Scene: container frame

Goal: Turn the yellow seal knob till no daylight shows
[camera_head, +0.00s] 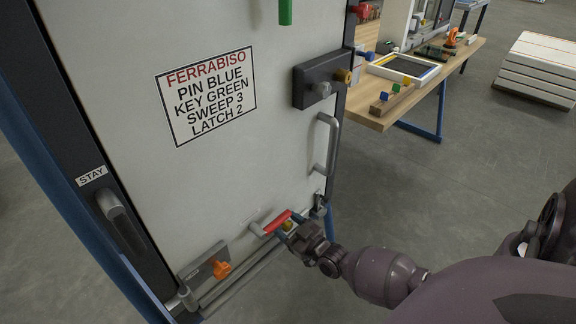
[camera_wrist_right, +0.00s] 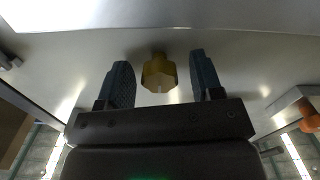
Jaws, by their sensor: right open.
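The yellow seal knob (camera_wrist_right: 159,73) is faceted and sits on the lower part of a pale door panel. In the head view it is a small yellow spot (camera_head: 288,226), partly hidden by my gripper. My right gripper (camera_wrist_right: 161,68) is open, with one finger on each side of the knob and a visible gap on both sides. In the head view the right gripper (camera_head: 291,229) is low at the panel's bottom right. I cannot tell whether daylight shows at the seal. My left gripper is not in view.
A red-gripped lever (camera_head: 277,222) is just left of my gripper. An orange knob (camera_head: 221,269) is lower left. A grey handle (camera_head: 328,145) and a grey latch box (camera_head: 321,79) are above. A wooden table (camera_head: 400,106) stands behind right.

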